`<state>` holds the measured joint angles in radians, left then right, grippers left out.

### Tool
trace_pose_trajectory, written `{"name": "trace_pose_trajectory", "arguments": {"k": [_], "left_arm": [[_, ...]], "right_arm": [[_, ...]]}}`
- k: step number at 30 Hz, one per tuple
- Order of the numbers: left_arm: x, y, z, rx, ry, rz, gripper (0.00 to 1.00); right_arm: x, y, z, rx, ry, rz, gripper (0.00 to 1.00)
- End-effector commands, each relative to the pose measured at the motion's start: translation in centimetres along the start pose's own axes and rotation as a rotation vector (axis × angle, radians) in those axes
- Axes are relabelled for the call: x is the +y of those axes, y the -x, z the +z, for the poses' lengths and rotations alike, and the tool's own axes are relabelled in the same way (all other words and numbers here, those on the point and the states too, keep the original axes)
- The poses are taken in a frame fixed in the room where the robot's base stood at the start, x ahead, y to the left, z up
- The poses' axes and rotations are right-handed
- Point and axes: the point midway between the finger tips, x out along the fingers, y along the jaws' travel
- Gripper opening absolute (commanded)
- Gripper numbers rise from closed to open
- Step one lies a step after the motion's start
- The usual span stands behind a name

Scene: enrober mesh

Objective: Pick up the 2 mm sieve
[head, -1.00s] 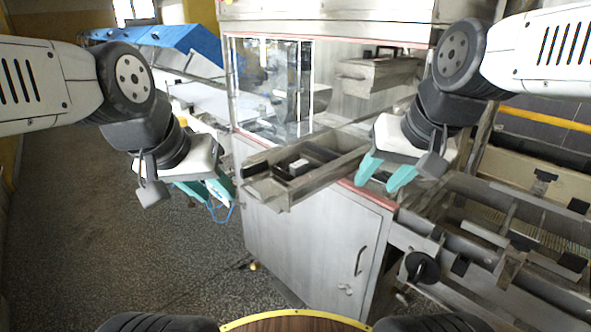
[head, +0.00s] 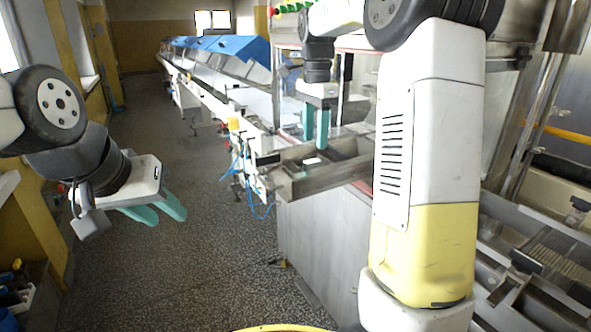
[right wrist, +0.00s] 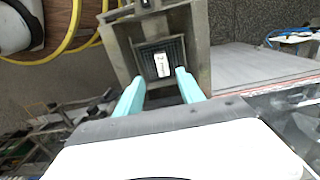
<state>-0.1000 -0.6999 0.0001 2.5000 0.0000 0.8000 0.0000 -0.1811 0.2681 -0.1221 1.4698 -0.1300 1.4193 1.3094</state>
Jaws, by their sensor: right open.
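My right gripper (head: 315,144) is open above the trough, pointing down. In the right wrist view its teal fingers (right wrist: 158,84) are apart near the sieve's near edge, with nothing between them. My left gripper (head: 167,219) hangs open and empty over the floor at the left, away from the trough.
The metal trough (head: 292,190) juts from the steel machine cabinet (head: 318,235). A conveyor line with blue covers (head: 225,45) runs behind. Blue cables (head: 262,208) hang beside the trough. The speckled floor at left centre is clear.

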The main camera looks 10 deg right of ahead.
Motion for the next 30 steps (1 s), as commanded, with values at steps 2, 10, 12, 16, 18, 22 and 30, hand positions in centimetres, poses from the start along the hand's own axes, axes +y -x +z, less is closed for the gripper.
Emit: {"name": "trace_pose_trajectory", "arguments": {"k": [2,10,12,16,18,22,30], "left_arm": [[0.0,0.0,0.0,0.000,0.000,0.000,0.36],[0.0,0.0,0.0,0.000,0.000,0.000,0.36],[0.0,0.0,0.0,0.000,0.000,0.000,0.36],[0.0,0.0,0.0,0.000,0.000,0.000,0.36],[0.0,0.0,0.0,0.000,0.000,0.000,0.36],[0.0,0.0,0.0,0.000,0.000,0.000,0.36],[0.0,0.0,0.0,0.000,0.000,0.000,0.36]], "right_arm": [[0.1,-1.0,0.0,-0.001,0.001,0.002,0.45],[-0.5,-4.7,0.4,-0.001,0.002,0.002,0.45],[-0.5,-5.6,0.4,-0.001,0.001,0.000,0.45],[-0.5,-6.4,0.4,0.000,0.002,-0.003,0.45],[-0.5,-6.5,0.4,0.000,0.002,-0.003,0.45],[-0.6,-6.5,0.4,0.000,0.002,-0.003,0.45],[-0.6,-6.5,0.4,0.000,0.002,-0.003,0.00]]}}
